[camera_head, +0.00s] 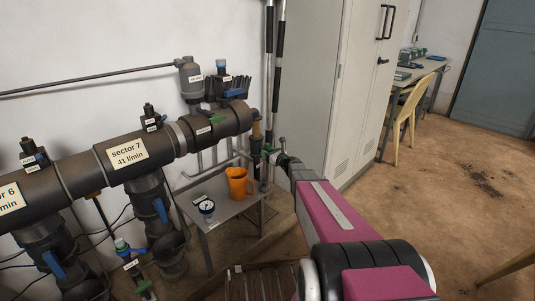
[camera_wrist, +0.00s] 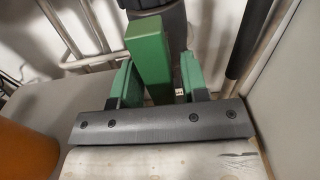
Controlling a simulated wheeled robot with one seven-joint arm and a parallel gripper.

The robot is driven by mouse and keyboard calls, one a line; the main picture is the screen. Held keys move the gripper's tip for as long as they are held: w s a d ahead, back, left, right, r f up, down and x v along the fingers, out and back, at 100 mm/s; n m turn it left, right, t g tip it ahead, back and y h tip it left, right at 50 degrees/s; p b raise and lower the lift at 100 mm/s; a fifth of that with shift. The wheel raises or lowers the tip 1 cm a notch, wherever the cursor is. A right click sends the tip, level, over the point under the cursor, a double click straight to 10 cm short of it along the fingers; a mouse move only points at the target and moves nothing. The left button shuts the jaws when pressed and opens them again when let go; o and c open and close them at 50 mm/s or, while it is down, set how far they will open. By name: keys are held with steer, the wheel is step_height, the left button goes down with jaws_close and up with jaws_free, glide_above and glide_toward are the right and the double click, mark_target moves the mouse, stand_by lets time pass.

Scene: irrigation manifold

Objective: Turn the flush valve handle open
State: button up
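The flush valve handle is a green bar (camera_wrist: 150,55) in the middle of the wrist view, below a dark pipe. In the head view a small green part (camera_head: 267,148), which seems to be this handle, shows at the right end of the manifold, partly hidden by my gripper. My gripper (camera_head: 277,155) is at the handle. In the wrist view its two green-padded fingers (camera_wrist: 157,80) stand one on each side of the bar. A gap shows between the bar and the right finger; contact on the left side cannot be told.
An orange jug (camera_head: 238,183) and a round gauge (camera_head: 207,208) stand on a small grey table (camera_head: 225,215) left of my gripper. The black manifold pipe (camera_head: 82,172) runs left. A grey cabinet (camera_head: 318,85) stands close on the right. Open floor lies further right.

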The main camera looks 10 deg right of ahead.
steer(key=shift+s, duration=0.1)
steer(key=v, duration=1)
steer(key=shift+s+d, duration=0.2)
steer(key=shift+s, duration=0.05)
steer(key=s+a+f+n+g+h, duration=0.1)
steer(key=s+a+f+n+g, duration=0.2)
steer(key=s+a+n+g, duration=0.95)
steer(key=s+d+n+h, duration=0.2)
steer(key=s+n+h, duration=0.1)
steer(key=s+n, duration=0.2)
steer(key=s+d+n+g+h, duration=0.1)
steer(key=s+d+n+h, duration=0.1)
steer(key=s+n, duration=0.4)
steer(key=s+d+f+n+g+h, duration=0.1)
steer(key=s+d+n+h, duration=0.1)
steer(key=s+n+h, duration=0.2)
steer(key=shift+s+d+n+h, duration=0.3)
steer(key=shift+s+d+n, duration=0.05)
steer(key=shift+s+n, duration=0.35)
